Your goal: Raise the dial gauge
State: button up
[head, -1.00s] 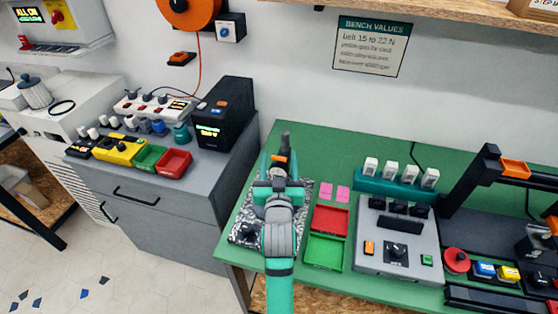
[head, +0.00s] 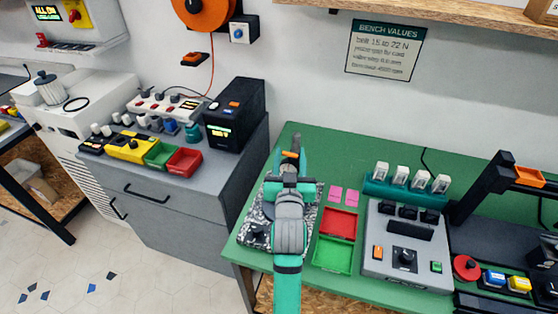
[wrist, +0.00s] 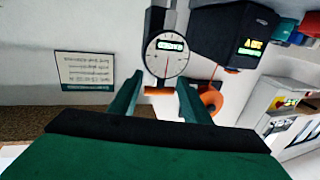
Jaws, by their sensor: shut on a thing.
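The dial gauge (wrist: 166,57) shows in the wrist view as a round white dial with a red needle, a small readout and an orange end piece beside my fingers. In the head view its orange part (head: 291,154) shows at my gripper (head: 289,171), which hides most of the rest. My gripper (wrist: 159,84) is shut on the gauge; the exact contact is unclear. It is over a speckled stone plate (head: 254,240) on the green bench. A dark part behind the dial shows in the wrist view; I cannot tell whether it is joined to the gauge.
A red tray (head: 339,222) and a green tray (head: 332,252) lie right of the plate, with pink notes (head: 343,195) behind them. A grey control box (head: 405,258) stands farther right. A black box (head: 235,113) stands on the grey cabinet at left. The bench behind my gripper is mostly clear.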

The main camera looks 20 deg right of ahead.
jog(key=shift+r, duration=0.35)
jog(key=o, duration=1.3)
jog(key=shift+s+f, duration=0.1)
jog(key=shift+s+a, duration=0.15)
jog(key=shift+s, duration=0.1)
jog(key=v, duration=1)
